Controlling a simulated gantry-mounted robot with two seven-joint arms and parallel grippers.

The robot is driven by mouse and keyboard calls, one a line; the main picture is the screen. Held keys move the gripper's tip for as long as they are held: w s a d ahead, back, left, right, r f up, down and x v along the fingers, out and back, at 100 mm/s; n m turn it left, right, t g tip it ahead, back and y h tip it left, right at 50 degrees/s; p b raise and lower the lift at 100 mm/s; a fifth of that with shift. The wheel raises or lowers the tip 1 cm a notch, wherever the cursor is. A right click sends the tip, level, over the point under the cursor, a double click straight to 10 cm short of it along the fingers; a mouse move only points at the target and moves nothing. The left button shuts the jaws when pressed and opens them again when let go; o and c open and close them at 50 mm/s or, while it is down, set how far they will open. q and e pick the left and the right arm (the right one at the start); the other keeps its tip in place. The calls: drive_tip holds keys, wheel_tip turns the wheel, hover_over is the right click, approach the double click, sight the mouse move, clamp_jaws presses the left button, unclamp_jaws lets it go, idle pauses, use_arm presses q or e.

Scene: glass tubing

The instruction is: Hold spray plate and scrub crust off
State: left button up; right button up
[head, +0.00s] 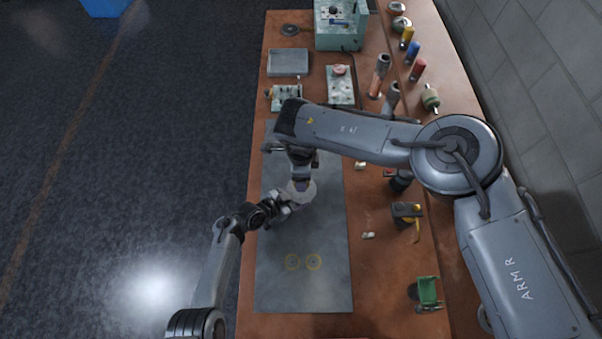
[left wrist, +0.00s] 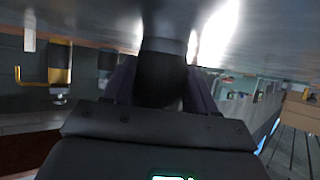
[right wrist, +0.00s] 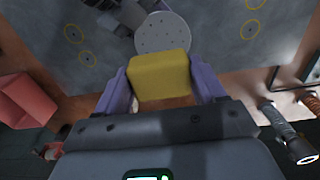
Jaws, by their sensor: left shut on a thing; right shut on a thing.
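The spray plate is a pale grey round disc with small holes (right wrist: 163,35); it also shows in the head view (head: 301,193). My left gripper (head: 284,203) reaches it from the lower left. In the left wrist view its jaws are shut on a thick dark stem (left wrist: 160,72), which appears to be the plate's handle. My right gripper (head: 301,168) is shut on a yellow block-shaped scrubber (right wrist: 160,74) by the plate's edge. The scrubber overlaps the disc's near rim in the right wrist view; I cannot tell whether they touch. No crust can be made out.
A grey mat (head: 300,285) with yellow ring marks lies on the brown bench, its near part clear. A green holder (head: 428,291) and a dark block with yellow (head: 407,212) stand to the right. Several tools and coloured cylinders line the far right. My right arm spans the bench.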

use_arm(q)
drive_tip(key=o, duration=0.9)
drive_tip(key=shift+a, duration=0.1)
